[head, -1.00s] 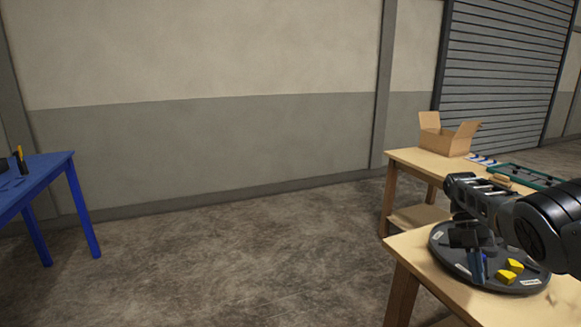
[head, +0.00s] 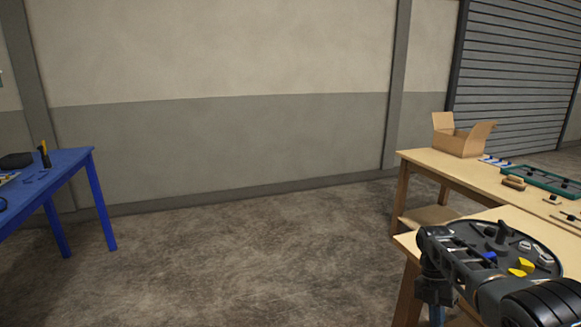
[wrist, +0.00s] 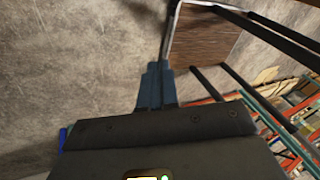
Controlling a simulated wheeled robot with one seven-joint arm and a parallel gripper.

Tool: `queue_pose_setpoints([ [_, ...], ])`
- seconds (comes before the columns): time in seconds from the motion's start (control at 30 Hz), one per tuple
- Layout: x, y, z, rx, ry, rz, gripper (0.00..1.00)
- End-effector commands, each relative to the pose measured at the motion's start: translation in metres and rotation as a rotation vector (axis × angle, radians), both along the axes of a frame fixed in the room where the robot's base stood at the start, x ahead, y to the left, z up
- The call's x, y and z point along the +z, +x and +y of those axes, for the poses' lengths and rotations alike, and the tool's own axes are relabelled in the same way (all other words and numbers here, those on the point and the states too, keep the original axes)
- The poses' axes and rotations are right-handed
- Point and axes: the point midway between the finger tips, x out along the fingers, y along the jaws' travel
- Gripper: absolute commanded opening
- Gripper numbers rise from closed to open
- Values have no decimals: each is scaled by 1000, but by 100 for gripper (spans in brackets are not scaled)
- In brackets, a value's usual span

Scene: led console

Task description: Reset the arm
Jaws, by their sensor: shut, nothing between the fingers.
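My arm reaches in from the lower right of the head view, its links passing in front of the wooden table. My gripper (head: 437,313) points down beside the table's left edge, at the bottom of the picture. In the wrist view the blue fingers of my gripper (wrist: 156,68) are together with nothing between them, above bare concrete floor. A round dark turntable (head: 545,254) on the near table holds yellow, blue and grey pieces and is partly hidden by my arm.
The near wooden table (head: 408,243) stands at the lower right. Behind it a second table (head: 425,160) carries an open cardboard box (head: 458,143) and a green frame (head: 540,180). A blue table (head: 75,172) with tools stands at the left. The floor between is clear.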

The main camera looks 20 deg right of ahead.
Motion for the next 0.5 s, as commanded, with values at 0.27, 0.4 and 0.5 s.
queue_pose_setpoints([
  [0.27, -114, 1, 112, -160, -75, -216, 0],
  [0.4, -154, -9, 167, -280, -88, -329, 0],
  [0.5, -176, -22, 203, -379, -87, -406, 0],
])
